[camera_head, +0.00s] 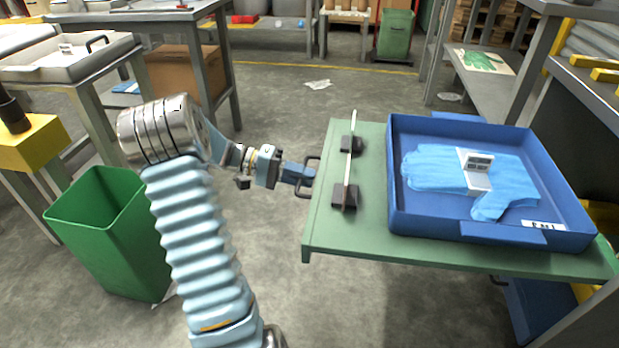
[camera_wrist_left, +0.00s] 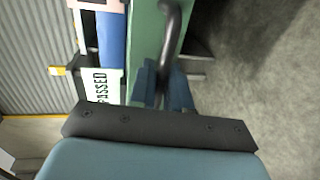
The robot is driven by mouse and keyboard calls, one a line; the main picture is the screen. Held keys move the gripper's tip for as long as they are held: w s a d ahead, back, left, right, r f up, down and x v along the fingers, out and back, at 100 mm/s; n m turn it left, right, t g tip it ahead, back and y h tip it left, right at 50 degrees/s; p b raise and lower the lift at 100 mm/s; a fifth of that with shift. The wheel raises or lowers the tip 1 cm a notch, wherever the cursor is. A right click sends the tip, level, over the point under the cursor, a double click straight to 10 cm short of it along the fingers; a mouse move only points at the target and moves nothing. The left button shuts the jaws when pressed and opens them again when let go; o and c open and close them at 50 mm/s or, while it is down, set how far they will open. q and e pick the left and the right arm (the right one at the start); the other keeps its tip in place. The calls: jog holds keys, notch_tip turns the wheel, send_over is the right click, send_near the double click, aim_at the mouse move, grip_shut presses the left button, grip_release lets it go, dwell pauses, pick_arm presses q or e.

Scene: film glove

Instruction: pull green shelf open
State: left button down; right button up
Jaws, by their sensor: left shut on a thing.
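The green shelf (camera_head: 330,225) stands on the right in the head view, with a dark handle (camera_head: 312,166) on its left edge. My left gripper (camera_head: 306,174) reaches in from the left and is shut on that handle. In the left wrist view the dark handle (camera_wrist_left: 172,40) runs down between the blue fingers (camera_wrist_left: 164,90), beside the green shelf edge (camera_wrist_left: 145,45). The fingers partly hide the handle. My right gripper is not in view.
A blue tray (camera_head: 397,215) with a blue glove (camera_head: 435,172) and a small device sits on the shelf. A metal bar (camera_head: 350,160) on dark blocks stands near the handle. A green bin (camera_head: 110,235) is at left.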

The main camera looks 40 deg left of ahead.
pick_arm(q)
jog(key=shift+s+a, duration=0.4)
jog(key=shift+a, duration=0.2)
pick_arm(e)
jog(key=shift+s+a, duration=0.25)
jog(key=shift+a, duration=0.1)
pick_arm(q)
jog(key=c, duration=1.3)
grip_release()
jog(key=shift+o, duration=0.2)
jog(key=v, duration=1.3)
jog(key=shift+s+a+p, duration=0.2)
jog(key=shift+a+p, duration=0.15)
jog(key=shift+p, duration=0.1)
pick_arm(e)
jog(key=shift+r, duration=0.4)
